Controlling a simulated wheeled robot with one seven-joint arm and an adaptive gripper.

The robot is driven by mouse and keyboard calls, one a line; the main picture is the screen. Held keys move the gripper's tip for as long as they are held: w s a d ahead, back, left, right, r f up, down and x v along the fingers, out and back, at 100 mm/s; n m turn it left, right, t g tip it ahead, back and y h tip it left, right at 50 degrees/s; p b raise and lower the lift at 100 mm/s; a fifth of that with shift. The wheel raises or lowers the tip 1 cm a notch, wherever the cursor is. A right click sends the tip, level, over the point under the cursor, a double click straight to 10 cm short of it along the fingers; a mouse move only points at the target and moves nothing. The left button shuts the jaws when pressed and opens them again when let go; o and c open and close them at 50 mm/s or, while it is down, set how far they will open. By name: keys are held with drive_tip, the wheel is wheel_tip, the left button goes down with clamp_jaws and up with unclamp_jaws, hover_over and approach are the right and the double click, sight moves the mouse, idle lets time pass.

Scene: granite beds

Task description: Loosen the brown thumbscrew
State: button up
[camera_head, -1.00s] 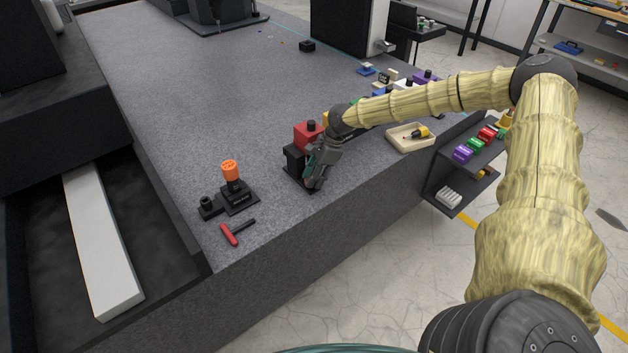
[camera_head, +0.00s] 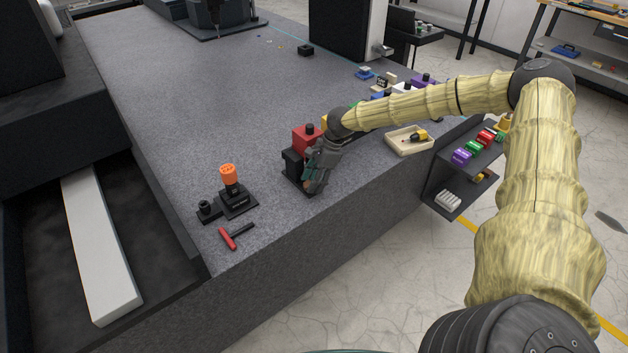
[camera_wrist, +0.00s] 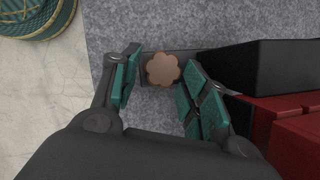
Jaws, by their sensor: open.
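The brown thumbscrew (camera_wrist: 163,70) has a lobed, flower-shaped head and shows in the wrist view. It sits on a dark fixture (camera_wrist: 265,66) on the granite bed. My gripper (camera_wrist: 157,88) is open, with one teal-padded finger to the left of the thumbscrew and the other to its right. The thumbscrew head lies between the fingertips, with small gaps showing on both sides. In the head view my gripper (camera_head: 312,178) is low beside the black fixture with the red block (camera_head: 304,140), and it hides the thumbscrew there.
A red block (camera_wrist: 298,135) is close to the right finger. An orange-topped stand (camera_head: 229,176) and a red-handled tool (camera_head: 229,238) lie left of my gripper. A shallow tray (camera_head: 409,141) is to the right. The bed's front edge is close by.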

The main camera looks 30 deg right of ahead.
drive_tip(key=shift+w+a+r+m+p, duration=0.15)
drive_tip(key=shift+r+m+p, duration=0.15)
drive_tip(key=shift+p, duration=0.2)
drive_tip(key=shift+p, duration=0.35)
drive_tip(key=shift+m+t+p, duration=0.4)
drive_tip(key=shift+m+p, duration=0.25)
drive_tip(key=shift+m, duration=0.15)
drive_tip(key=shift+f+m+t+p, duration=0.1)
drive_tip(key=shift+m+t+p, duration=0.2)
drive_tip(key=shift+m+p, duration=0.45)
drive_tip(key=shift+s+a+f+m+t+h, duration=0.15)
drive_tip(key=shift+m+t+h, duration=0.1)
drive_tip(key=shift+m, duration=0.45)
drive_tip(key=shift+s+d+f+m+t+h, duration=0.15)
drive_tip(key=shift+m+h, duration=0.1)
drive_tip(key=shift+m, duration=0.4)
drive_tip(key=m+b, duration=0.1)
drive_tip(key=b, duration=0.1)
drive_tip(key=m+h+b, duration=0.1)
drive_tip(key=b, duration=0.1)
drive_tip(key=shift+s+a+f+m+t, duration=0.1)
drive_tip(key=shift+a+f+m+t, duration=0.1)
drive_tip(key=shift+m+t, duration=0.1)
drive_tip(key=m+b, duration=0.2)
drive_tip(key=b, duration=0.2)
drive_tip(key=shift+a+h+b, duration=0.1)
drive_tip(key=shift+h+b, duration=0.3)
drive_tip(key=shift+m+b, duration=0.7)
drive_tip(key=shift+b, duration=0.5)
